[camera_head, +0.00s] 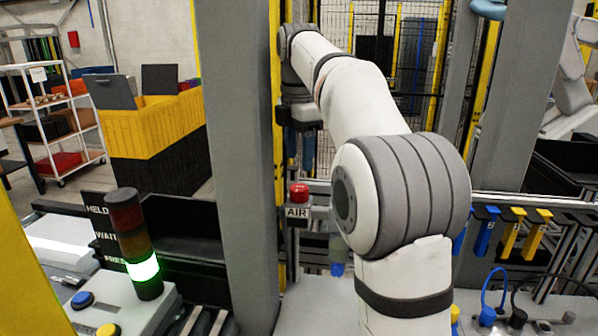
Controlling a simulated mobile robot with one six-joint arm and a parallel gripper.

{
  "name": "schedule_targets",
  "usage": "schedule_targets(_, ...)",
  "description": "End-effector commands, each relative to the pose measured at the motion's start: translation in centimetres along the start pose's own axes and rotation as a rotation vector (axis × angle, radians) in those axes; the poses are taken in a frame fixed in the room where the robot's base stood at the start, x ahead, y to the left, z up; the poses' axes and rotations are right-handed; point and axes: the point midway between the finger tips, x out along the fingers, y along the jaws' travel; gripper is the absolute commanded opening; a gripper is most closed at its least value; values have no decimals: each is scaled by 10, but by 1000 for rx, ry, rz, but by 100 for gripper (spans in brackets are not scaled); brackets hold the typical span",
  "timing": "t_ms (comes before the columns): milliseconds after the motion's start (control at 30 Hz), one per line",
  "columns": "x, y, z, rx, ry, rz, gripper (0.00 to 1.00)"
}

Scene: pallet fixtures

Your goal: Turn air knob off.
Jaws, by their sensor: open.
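The red air knob (299,191) sits on a fixture beside the grey post, just above a black label reading AIR (297,212). My gripper (300,160) hangs from my wrist with its fingers pointing down, above the knob in the picture. It is open and nothing shows between its fingers. A gap shows between the fingertips and the knob, so they look apart. How far the knob is turned cannot be told. My white and grey arm covers the area right of the knob.
A grey post (240,170) stands close left of the knob. A signal tower (139,245) glows at its lowest section, beside a box with blue (83,299) and yellow buttons. Yellow and blue handles (512,233) hang on the right rail.

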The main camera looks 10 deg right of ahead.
Motion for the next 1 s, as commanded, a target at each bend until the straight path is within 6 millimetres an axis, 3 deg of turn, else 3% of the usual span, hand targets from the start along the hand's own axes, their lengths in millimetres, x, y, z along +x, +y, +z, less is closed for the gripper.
schedule_targets(167, 11, 0, 0, -23, 8, -8, 59)
schedule_targets(600, 72, -1, 0, -19, 7, -7, 59)
schedule_targets(967, 78, -1, 0, -19, 6, -5, 59)
schedule_targets(1000, 78, -1, 0, -18, 6, -5, 55)
